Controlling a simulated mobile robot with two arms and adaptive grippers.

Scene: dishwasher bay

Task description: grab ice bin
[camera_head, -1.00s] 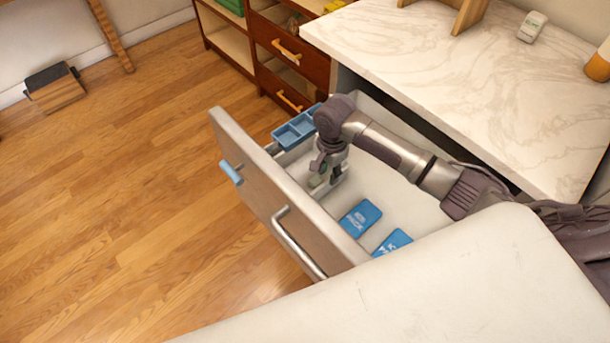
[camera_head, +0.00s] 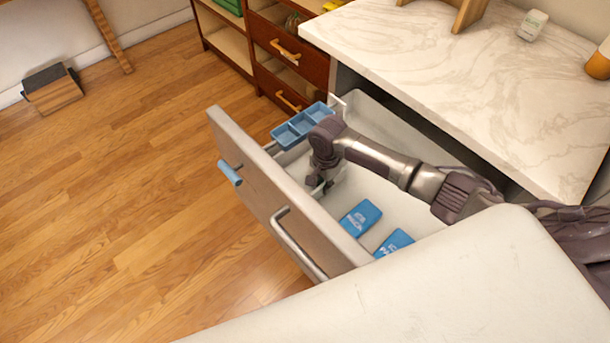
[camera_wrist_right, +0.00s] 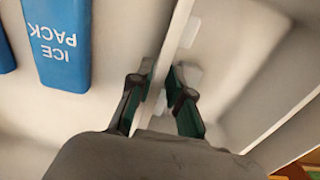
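A white bin (camera_head: 386,192) with raised walls lies inside the pulled-out drawer; I take it for the ice bin. My right gripper (camera_head: 318,186) points down into the drawer, past the ice packs, near a thin white wall across it. In the right wrist view, the fingers of the right gripper (camera_wrist_right: 160,90) stand apart on either side of the rim of a white wall (camera_wrist_right: 178,35). The left finger looks very close to the wall; contact is unclear. My left gripper is not in view.
Two blue ice packs (camera_head: 361,217) lie on the drawer's floor; one shows in the wrist view (camera_wrist_right: 58,45). The drawer front (camera_head: 285,205) has a metal handle. A marble counter (camera_head: 450,75) stands behind.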

